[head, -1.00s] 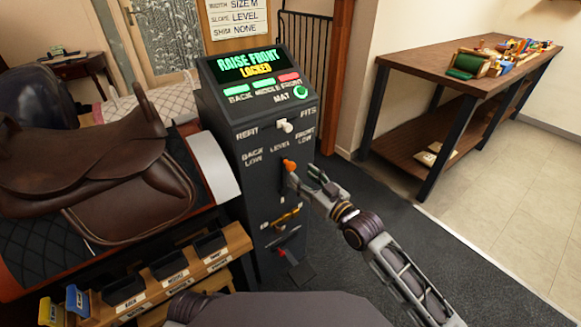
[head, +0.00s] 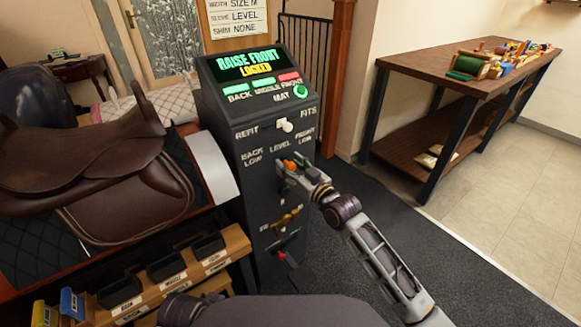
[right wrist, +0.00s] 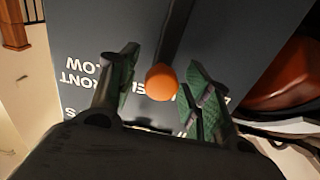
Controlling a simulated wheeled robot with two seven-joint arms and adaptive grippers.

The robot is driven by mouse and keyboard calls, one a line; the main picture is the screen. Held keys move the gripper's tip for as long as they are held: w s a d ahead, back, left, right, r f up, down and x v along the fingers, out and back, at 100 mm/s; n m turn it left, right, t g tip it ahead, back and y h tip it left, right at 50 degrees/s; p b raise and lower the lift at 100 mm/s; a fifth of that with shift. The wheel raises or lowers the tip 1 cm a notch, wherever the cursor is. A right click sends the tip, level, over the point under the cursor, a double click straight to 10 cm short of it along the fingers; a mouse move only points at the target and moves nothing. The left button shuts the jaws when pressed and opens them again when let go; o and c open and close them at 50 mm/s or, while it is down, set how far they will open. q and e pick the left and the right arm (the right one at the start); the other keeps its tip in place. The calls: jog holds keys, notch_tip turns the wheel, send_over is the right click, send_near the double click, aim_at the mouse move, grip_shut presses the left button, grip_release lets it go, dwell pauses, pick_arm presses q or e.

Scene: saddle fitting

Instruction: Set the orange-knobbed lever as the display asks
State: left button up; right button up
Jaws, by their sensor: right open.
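The orange lever knob (head: 289,166) is on the front of the dark console (head: 245,115), below the label LEVEL, with BACK LOW to its left and FRONT LOW to its right. In the right wrist view the orange knob (right wrist: 162,82) lies between the two open green-padded fingers, with a visible gap on each side. My left gripper is out of view.
Below the display, the BACK and MIDDLE lamps are green and the FRONT lamp (head: 289,77) is red. A white REFIT/FITS switch (head: 285,125) sits above the lever. A brown saddle (head: 95,170) stands at left, above labelled bins (head: 165,268). A wooden bench (head: 430,75) stands at right.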

grip_shut()
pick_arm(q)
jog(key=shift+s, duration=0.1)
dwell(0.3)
